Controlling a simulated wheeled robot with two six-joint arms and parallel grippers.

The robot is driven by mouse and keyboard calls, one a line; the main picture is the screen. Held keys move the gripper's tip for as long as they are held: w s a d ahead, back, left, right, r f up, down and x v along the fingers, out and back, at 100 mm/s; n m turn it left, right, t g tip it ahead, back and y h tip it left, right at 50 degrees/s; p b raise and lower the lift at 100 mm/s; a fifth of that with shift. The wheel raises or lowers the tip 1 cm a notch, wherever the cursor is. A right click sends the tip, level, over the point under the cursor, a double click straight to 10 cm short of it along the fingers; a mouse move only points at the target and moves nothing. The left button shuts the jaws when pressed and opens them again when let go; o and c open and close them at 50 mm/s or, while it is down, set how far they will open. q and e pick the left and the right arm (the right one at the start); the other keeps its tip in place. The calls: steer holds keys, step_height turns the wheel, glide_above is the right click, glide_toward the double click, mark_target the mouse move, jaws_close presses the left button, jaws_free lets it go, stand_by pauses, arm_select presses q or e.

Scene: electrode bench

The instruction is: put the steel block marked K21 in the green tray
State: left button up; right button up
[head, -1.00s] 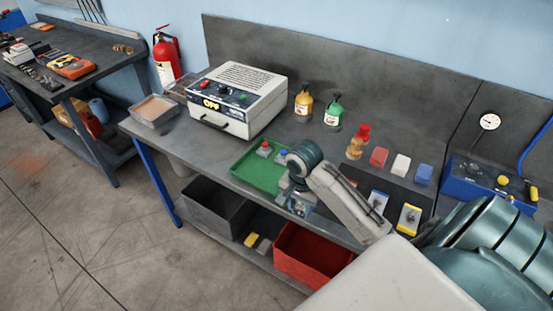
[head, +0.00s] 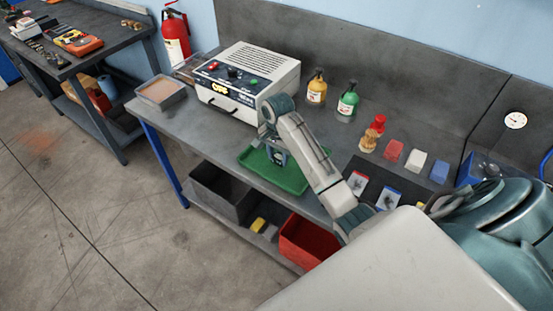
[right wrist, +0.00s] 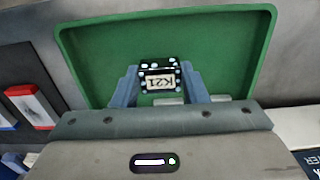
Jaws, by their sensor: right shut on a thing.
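The steel block marked K21 (right wrist: 160,82) shows in the right wrist view between my two fingers, its label facing the camera. My right gripper (head: 276,156) is shut on it, over the green tray (head: 291,180). The tray's floor fills much of the right wrist view (right wrist: 95,58) around the block. A pale patch shows just below the block there; I cannot tell what it is. I cannot tell whether the block touches the tray floor. My right arm hides part of the tray in the head view. My left gripper is not in view.
A white power unit (head: 262,75) stands behind the tray. A yellow bottle (head: 316,88) and a green bottle (head: 348,102) stand to its right. Red (head: 393,151), white (head: 416,162) and blue (head: 439,172) pieces lie further right. A red bin (head: 308,240) sits below the bench.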

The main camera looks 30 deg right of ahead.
mark_target(276, 157)
steer(key=shift+w+r, duration=0.1)
steer(key=shift+w, duration=0.2)
steer(key=shift+a, duration=0.1)
step_height(276, 157, down, 3)
steer(key=shift+f+p, duration=0.1)
steer(key=shift+p, duration=1)
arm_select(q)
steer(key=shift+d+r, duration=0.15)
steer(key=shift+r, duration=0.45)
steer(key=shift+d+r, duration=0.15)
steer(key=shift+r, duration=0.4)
arm_select(e)
steer(key=shift+f, duration=0.2)
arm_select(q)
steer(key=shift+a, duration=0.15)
arm_select(e)
steer(key=o, duration=1.1)
steer(key=shift+f, duration=0.1)
steer(key=shift+o, duration=0.2)
